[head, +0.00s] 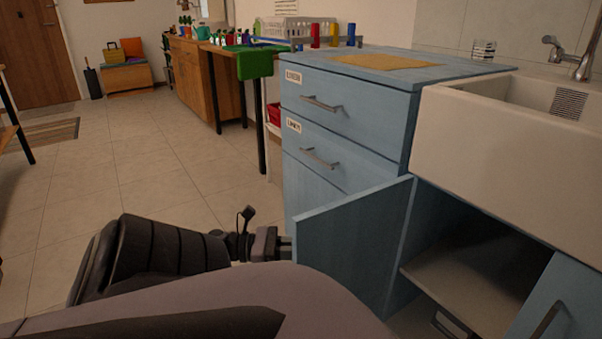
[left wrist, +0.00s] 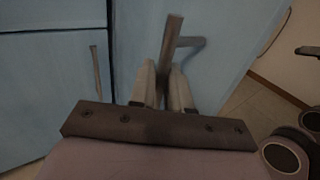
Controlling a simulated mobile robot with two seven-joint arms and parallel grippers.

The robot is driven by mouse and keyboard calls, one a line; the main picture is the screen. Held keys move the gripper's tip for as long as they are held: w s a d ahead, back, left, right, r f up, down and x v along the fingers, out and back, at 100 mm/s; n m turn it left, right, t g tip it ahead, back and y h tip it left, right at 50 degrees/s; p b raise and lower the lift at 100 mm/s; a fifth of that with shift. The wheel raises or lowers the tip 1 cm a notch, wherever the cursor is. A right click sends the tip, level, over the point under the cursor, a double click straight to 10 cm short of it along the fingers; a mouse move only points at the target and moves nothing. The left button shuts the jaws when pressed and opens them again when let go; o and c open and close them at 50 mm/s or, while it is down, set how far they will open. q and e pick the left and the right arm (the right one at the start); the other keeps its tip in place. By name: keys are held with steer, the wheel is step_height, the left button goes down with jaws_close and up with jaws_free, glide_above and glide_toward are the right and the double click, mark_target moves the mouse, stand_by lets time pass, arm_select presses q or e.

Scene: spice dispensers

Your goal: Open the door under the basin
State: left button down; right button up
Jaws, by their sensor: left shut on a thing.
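The blue left-hand door (head: 352,238) under the white basin (head: 500,150) stands swung outward, its free edge toward my left arm. The cupboard (head: 480,255) behind it is open to view, with a bare shelf (head: 470,275) inside. My left gripper (head: 287,248) is at the door's outer side, near its free edge. In the left wrist view my left gripper (left wrist: 168,85) is shut on the door's bar handle (left wrist: 172,45), which sticks up between the fingers. In the head view the door hides this handle. My right gripper is not in view.
A second blue door (head: 560,300) with a bar handle is at the lower right. Blue drawers (head: 345,115) with handles stand left of the basin. Tiled floor (head: 150,175) is clear on the left, toward a wooden bench (head: 195,85) at the back.

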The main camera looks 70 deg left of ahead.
arm_select(q)
steer(key=c, duration=1.3)
jaws_free()
steer(key=v, duration=0.7)
steer(key=shift+s+p, duration=0.1)
steer(key=shift+p, duration=0.25)
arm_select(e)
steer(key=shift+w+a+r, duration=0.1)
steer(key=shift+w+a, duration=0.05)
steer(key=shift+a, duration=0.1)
